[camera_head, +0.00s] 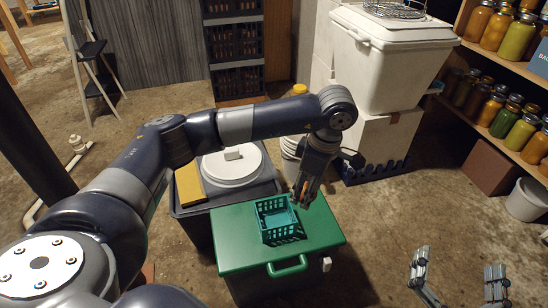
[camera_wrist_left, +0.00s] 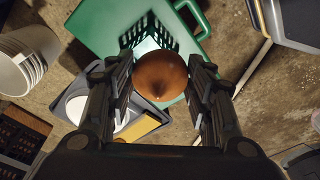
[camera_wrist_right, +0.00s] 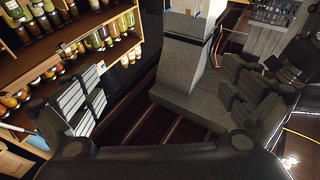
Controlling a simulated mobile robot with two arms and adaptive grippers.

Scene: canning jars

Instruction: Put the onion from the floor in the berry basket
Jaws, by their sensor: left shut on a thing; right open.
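The onion (camera_wrist_left: 160,78) is brown and round, held between the two fingers of my left gripper (camera_wrist_left: 160,82) in the left wrist view. In the head view my left gripper (camera_head: 307,190) points down above the green lid, just right of and behind the basket; the onion is mostly hidden there. The berry basket (camera_head: 276,220) is a small teal lattice box standing upright on the lid. In the left wrist view the basket (camera_wrist_left: 150,28) is partly hidden by the onion and a finger. My right gripper (camera_head: 457,274) is open and empty at the lower right.
The basket stands on a green-lidded cooler (camera_head: 232,240) with a handle. A white cooler (camera_head: 390,60) and jar shelves (camera_head: 505,75) are at right. Bare floor lies right of the green lid.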

